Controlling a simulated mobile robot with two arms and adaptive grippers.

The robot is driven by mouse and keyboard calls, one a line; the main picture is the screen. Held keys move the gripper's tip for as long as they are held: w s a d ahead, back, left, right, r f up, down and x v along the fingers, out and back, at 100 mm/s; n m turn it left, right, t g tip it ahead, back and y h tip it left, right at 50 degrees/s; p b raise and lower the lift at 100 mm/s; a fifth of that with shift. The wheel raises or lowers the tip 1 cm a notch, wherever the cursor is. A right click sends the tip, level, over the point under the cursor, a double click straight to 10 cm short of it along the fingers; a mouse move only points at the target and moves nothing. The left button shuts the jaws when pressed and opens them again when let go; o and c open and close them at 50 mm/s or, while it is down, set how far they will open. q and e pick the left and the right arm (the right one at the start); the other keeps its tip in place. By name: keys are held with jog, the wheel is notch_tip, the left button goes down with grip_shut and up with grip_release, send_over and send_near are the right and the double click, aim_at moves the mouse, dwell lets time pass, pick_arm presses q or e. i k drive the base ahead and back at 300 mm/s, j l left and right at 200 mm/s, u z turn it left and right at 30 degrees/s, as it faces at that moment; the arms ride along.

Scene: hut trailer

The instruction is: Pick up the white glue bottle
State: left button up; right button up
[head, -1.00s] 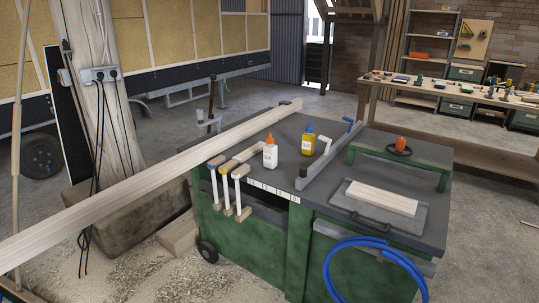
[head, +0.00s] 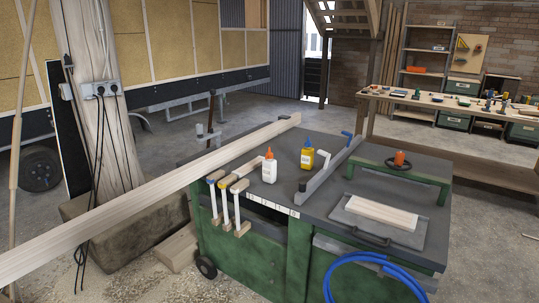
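The white glue bottle (head: 269,170) has an orange tip and stands upright on the dark top of the green workbench (head: 290,188). It is near the bench's left front edge. A yellow bottle with a blue cap (head: 307,156) stands behind it to the right, apart from it. Neither of my grippers shows in the head view.
A long wooden beam (head: 150,195) runs over the bench's left side. Clamps (head: 226,205) hang at the front edge. A grey metal fence (head: 330,168), a board on a plate (head: 381,213) and a blue hose (head: 372,262) are to the right.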

aim_at(268, 166)
jog(key=i+j+z, duration=0.15)
jog(key=i+j, duration=0.15)
jog(key=i+j+z, duration=0.15)
jog(key=i+j, duration=0.15)
jog(key=i+j+z, duration=0.15)
jog(key=i+j, duration=0.15)
jog(key=j, duration=0.15)
jog(key=i+j+z, duration=0.15)
jog(key=j, duration=0.25)
jog(key=i+j+z, duration=0.15)
jog(key=i+j, duration=0.2)
jog(key=j, duration=0.1)
